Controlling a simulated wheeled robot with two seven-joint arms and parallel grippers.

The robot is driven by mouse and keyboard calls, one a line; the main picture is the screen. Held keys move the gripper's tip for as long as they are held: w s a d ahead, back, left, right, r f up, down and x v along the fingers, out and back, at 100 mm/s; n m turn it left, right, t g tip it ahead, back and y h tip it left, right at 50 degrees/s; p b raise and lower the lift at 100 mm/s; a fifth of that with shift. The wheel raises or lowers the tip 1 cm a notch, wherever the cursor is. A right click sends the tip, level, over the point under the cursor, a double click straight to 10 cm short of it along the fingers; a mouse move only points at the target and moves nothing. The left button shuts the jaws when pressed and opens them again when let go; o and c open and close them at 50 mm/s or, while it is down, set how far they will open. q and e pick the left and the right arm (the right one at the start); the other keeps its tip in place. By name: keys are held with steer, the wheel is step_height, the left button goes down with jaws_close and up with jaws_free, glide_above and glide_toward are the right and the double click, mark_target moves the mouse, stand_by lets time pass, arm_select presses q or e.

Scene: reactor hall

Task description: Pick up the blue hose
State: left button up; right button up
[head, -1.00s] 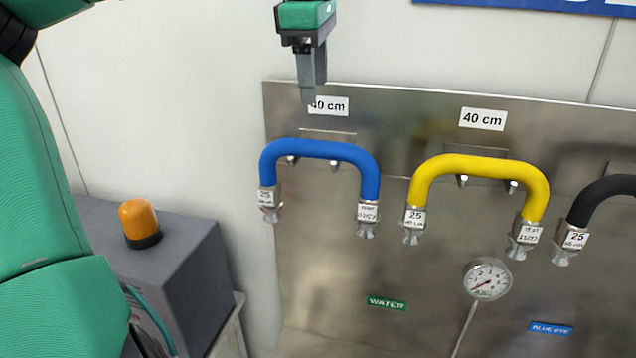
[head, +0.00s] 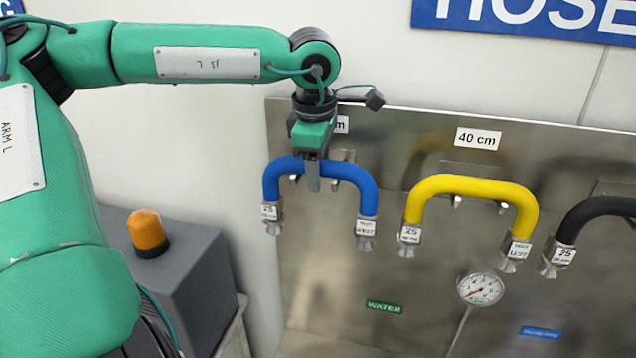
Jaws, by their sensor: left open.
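The blue hose (head: 360,186) is a short arched hose with metal end fittings and white tags, hanging on a bracket on the steel panel at the left. My left gripper (head: 313,184) is over the top of its arch, pointing down. One finger shows in front of the hose; the other is hidden. The jaws are open and straddle or overlap the arch; I cannot tell if they touch it. My right gripper is not in view.
A yellow hose (head: 470,186) hangs just right, and a black hose (head: 590,212) beyond it. A pressure gauge (head: 480,289) sits below. A grey box (head: 190,262) with an orange lamp (head: 147,231) stands at lower left.

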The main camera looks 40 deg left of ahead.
arm_select(q)
steer(key=shift+w+f, duration=0.1)
steer(key=shift+f, duration=0.35)
steer(key=c, duration=1.1)
steer(key=shift+c, duration=0.3)
steer(key=shift+r, duration=0.15)
